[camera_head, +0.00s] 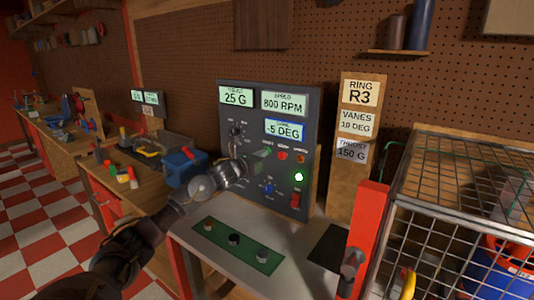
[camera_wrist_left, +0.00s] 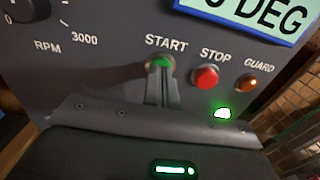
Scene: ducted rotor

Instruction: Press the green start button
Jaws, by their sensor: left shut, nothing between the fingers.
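The green start button (camera_wrist_left: 164,61) sits under the word START on the dark control panel (camera_wrist_left: 105,20). In the wrist view, my left gripper (camera_wrist_left: 161,70) is shut and empty, its fingertips overlapping the lower part of the button. I cannot tell whether they touch it. In the head view my left gripper (camera_head: 252,160) reaches from the lower left to the middle of the panel, and it hides part of the panel around the button. The panel's screens read 25 G, 800 RPM and -5 DEG. My right gripper is not in view.
A red stop button (camera_wrist_left: 206,77) and an orange guard lamp (camera_wrist_left: 248,83) lie right of the start button. A green lamp (camera_head: 298,177) is lit below. A wire cage (camera_head: 450,190) stands at the right. A green mat (camera_head: 237,245) with several small parts lies on the bench.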

